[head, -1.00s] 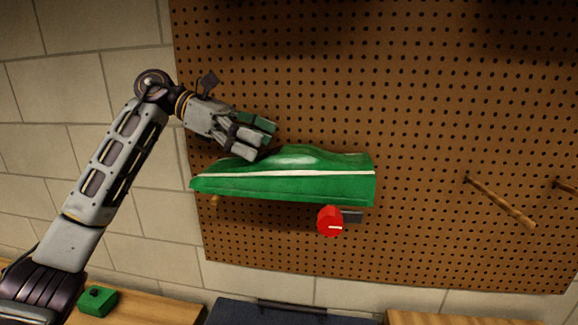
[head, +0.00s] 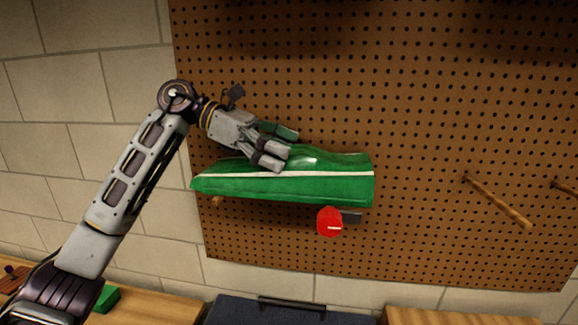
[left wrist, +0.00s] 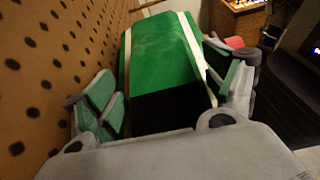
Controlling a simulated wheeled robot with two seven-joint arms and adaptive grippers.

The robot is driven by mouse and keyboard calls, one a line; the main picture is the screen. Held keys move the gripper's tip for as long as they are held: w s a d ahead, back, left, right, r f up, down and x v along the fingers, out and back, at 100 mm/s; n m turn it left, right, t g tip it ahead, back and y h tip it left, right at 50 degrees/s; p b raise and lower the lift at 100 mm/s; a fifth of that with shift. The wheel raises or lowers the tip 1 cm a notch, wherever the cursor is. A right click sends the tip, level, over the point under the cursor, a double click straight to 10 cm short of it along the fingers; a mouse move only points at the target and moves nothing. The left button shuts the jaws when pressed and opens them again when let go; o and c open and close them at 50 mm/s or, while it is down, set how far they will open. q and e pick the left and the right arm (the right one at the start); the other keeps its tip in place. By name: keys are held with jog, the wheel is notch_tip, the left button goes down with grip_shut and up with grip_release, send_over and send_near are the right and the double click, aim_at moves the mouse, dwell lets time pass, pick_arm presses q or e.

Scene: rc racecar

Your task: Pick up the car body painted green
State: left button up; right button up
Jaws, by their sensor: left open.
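The green car body (head: 300,187) with a white stripe rests against the pegboard in the head view, its narrow end to the left. My left gripper (head: 281,148) is open at its upper edge, left of its middle. One finger is in front of the body and another is behind its upper edge. In the left wrist view the car body (left wrist: 165,60) lies between the two open fingers (left wrist: 172,95), with a dark hollow or shaded part near the palm. I cannot tell whether the fingers touch it. My right gripper is not in view.
The brown pegboard (head: 430,110) fills the wall behind. A red round object (head: 329,222) is just below the body. Wooden pegs (head: 497,201) stick out at the right. A green block (head: 106,298) and a dark blue case (head: 265,309) are below.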

pick_arm(q)
jog(key=shift+c, duration=1.4)
jog(key=c, duration=0.8)
jog(key=shift+c, duration=0.2)
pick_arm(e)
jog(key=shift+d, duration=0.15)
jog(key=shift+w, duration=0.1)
pick_arm(q)
jog(key=shift+r, duration=0.15)
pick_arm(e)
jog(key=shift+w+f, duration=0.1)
